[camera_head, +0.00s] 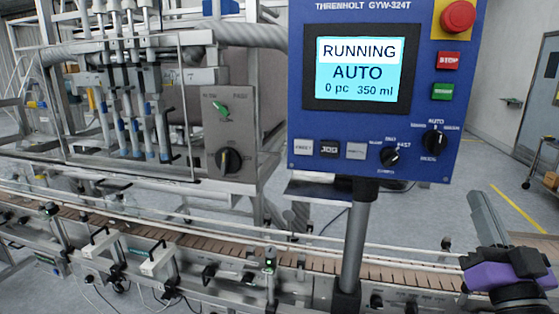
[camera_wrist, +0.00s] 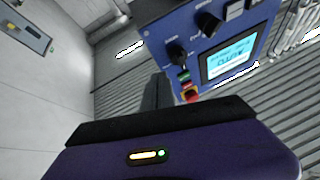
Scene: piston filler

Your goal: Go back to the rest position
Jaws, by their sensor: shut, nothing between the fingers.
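My gripper (camera_head: 484,215) is at the lower right of the head view, with grey fingers pointing up and a purple and black body below them. Its fingers are together with nothing between them. It is to the right of the blue control panel (camera_head: 270,100), apart from it in the picture. The panel's screen (camera_head: 360,68) reads RUNNING, AUTO, 0 pc, 350 ml. In the wrist view my purple gripper body fills the bottom, and the blue panel (camera_wrist: 190,55) shows at the upper right, tilted.
A conveyor (camera_head: 300,258) with rails runs along the front below the panel, and a post (camera_head: 356,240) holds the panel up. The filling machine with several nozzles (camera_head: 130,110) stands at the left. A grey cart (camera_head: 546,150) stands at the far right. Open floor (camera_head: 490,170) lies behind the gripper.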

